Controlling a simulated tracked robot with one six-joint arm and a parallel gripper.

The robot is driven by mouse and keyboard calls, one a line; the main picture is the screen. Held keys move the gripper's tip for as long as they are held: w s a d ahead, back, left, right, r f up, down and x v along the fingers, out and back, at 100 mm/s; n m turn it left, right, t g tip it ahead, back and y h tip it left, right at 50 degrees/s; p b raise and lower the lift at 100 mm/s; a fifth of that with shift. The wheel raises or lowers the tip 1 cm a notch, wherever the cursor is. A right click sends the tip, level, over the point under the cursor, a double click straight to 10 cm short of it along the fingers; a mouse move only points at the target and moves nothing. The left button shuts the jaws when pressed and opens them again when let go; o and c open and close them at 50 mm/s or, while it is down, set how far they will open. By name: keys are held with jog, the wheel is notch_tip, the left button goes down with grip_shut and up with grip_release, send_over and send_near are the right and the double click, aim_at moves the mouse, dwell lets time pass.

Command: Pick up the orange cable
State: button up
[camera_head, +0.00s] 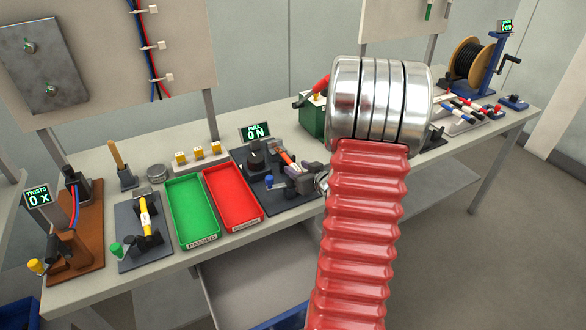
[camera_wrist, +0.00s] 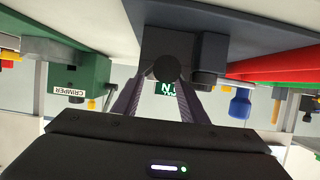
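I cannot make out the orange cable for certain. A short orange-red piece (camera_head: 284,157) sits at the pull tester (camera_head: 262,182) in the head view, and may be it. My gripper (camera_wrist: 166,82) is in front of a dark round part (camera_wrist: 167,68) of a bench device in the wrist view. Its two fingers are apart, with no cable visible between them. In the head view, grey parts that look like my gripper show at the tester's right side, partly hidden by my red ribbed arm.
A green tray (camera_head: 192,212) and a red tray (camera_head: 232,196) lie left of the tester. A yellow piece sits in a fixture (camera_head: 147,220) further left. A green crimper (camera_wrist: 84,78) shows in the wrist view. A cable reel (camera_head: 470,60) stands at the far right.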

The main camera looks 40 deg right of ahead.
aim_at(292, 165)
jog(key=shift+x, duration=1.25)
jog(key=shift+c, duration=0.4)
grip_shut()
